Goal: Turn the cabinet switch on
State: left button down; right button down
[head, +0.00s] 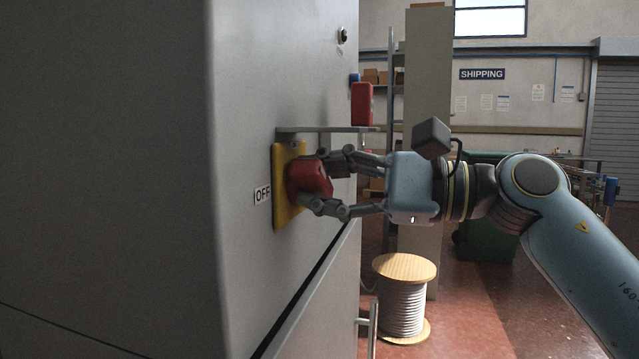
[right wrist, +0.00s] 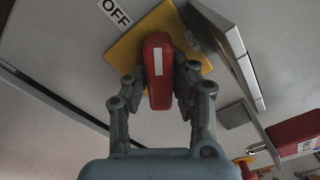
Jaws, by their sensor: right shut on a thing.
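The cabinet (head: 290,80) is large and grey and fills the left of the head view. Its switch is a red knob (head: 309,178) on a yellow plate (head: 281,213), with an OFF label (head: 262,194) to the left of the plate. My right gripper (head: 318,181) has its fingers on either side of the red knob and is shut on it. In the right wrist view the knob (right wrist: 158,70) sits between the fingers, with a white stripe on its face. The OFF label (right wrist: 115,12) shows at the top there. My left gripper is not in view.
A thin grey ledge (head: 327,129) juts from the cabinet just above the knob. A red item (head: 362,103) stands above its far end. A cable spool (head: 403,300) stands on the floor below my right arm. A tall grey panel (head: 428,80) rises behind.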

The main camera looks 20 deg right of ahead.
jog(key=shift+m, duration=0.3)
jog(key=shift+m+p, duration=0.3)
jog(key=shift+m, duration=0.3)
jog(key=m+p, duration=0.1)
jog(key=m, duration=0.1)
jog(key=shift+s+m, duration=0.1)
jog(key=shift+m, duration=0.2)
jog(key=m+p, duration=0.2)
jog(key=m, duration=0.1)
jog(key=shift+s+a+m+p, duration=0.1)
jog(key=shift+m+p, duration=0.8)
jog(key=shift+m, duration=0.7)
jog(key=shift+f, duration=0.1)
jog(key=c, duration=1.1)
grip_release()
